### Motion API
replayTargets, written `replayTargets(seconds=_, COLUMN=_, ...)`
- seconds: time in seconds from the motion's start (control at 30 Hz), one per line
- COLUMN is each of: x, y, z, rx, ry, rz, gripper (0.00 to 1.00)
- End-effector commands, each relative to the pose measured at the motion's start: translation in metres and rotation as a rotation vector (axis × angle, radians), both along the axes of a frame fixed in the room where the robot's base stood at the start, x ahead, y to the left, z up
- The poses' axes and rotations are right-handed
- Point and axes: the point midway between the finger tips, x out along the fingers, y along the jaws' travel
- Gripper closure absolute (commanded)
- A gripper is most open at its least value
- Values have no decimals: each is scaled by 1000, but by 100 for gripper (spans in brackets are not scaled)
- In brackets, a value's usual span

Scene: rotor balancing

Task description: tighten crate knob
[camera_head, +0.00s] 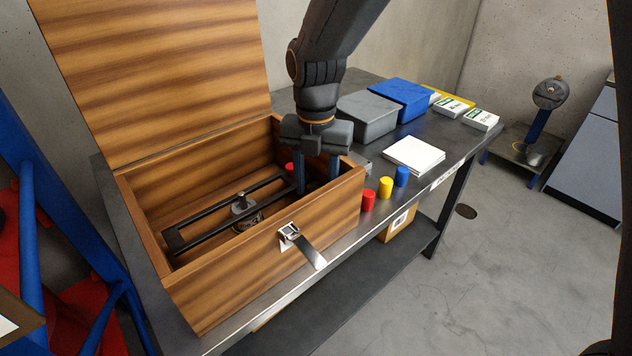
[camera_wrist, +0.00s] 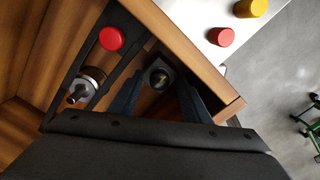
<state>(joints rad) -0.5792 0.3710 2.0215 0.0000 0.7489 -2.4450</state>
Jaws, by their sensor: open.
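The wooden crate (camera_head: 245,270) stands open on the bench with its lid (camera_head: 155,75) raised. A black bar frame (camera_head: 205,230) lies across inside it, with a metal part with a shaft (camera_head: 241,208) at its middle. A red knob (camera_head: 289,168) sits inside near the bar's far end; it also shows in the wrist view (camera_wrist: 112,38). My gripper (camera_head: 317,184) points down into the crate's right end, open, to the right of the red knob. In the wrist view, a dark block with a round top (camera_wrist: 158,76) lies between its fingers; I cannot tell whether they touch it.
Red (camera_head: 368,200), yellow (camera_head: 385,187) and blue (camera_head: 402,176) cylinders stand on the bench just right of the crate. A white pad (camera_head: 413,155), a grey bin (camera_head: 367,116) and a blue bin (camera_head: 402,98) are farther back. The crate walls closely surround my fingers.

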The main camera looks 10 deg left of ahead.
Motion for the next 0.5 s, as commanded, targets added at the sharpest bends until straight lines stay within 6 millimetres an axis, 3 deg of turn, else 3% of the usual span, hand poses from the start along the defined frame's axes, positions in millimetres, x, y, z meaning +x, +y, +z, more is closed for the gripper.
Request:
replayTargets(seconds=0.03, x=0, y=0, z=0, rx=0, ry=0, rz=0, gripper=62)
replayTargets(seconds=0.23, x=0, y=0, z=0, rx=0, ry=0, rz=0, gripper=96)
replayTargets(seconds=0.5, x=0, y=0, z=1, rx=-1, ry=0, rz=-18, gripper=98)
